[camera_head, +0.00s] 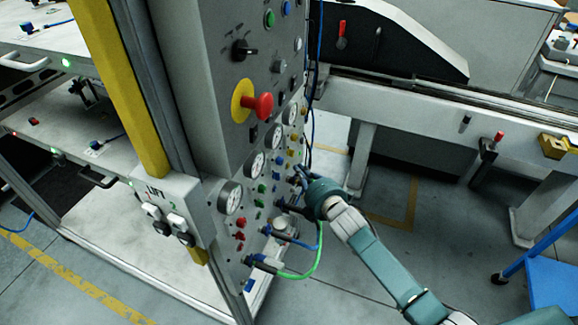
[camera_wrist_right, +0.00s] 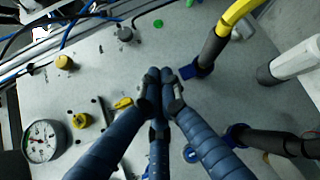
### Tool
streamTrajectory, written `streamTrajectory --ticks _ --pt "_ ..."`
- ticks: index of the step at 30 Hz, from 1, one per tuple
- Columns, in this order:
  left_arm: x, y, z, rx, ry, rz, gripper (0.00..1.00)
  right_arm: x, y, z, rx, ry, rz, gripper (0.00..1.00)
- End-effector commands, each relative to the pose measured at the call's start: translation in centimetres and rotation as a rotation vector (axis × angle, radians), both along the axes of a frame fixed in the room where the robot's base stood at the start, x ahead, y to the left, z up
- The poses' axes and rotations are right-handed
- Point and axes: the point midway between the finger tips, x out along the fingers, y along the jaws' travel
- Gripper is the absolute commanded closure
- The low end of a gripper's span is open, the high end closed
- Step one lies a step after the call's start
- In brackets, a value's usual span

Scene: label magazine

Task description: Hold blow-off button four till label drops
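The control panel (camera_head: 210,110) bears rows of small coloured buttons and knobs, with blue, green, yellow and red ones on its lower half. I cannot read which is blow-off button four. My right gripper (camera_head: 282,206) reaches the lower right part of the panel from the right. In the right wrist view, its dark blue fingers (camera_wrist_right: 160,76) are drawn together at the tips, with nothing visible between them. They point at the grey panel face; whether they touch it or press a button beneath them is hidden. No label is discernible. My left gripper is out of view.
A red emergency-stop knob (camera_head: 264,105) sticks out above the gauges (camera_head: 229,198). Green and blue hoses (camera_head: 318,262) loop below my right gripper. In the right wrist view, hose fittings (camera_wrist_right: 205,62) stand close to the fingers. A yellow post (camera_head: 125,90) stands left of the panel.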

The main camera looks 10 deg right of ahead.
Motion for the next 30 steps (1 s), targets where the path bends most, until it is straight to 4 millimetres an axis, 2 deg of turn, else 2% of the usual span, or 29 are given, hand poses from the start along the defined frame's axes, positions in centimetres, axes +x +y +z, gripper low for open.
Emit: streamTrajectory --ticks 20,30 --pt "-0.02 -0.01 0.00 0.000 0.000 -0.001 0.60 0.01 0.00 -0.01 0.000 0.000 0.000 1.00" --pt "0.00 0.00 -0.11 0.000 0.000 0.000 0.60 0.50 0.73 0.06 0.000 -0.001 0.000 1.00"
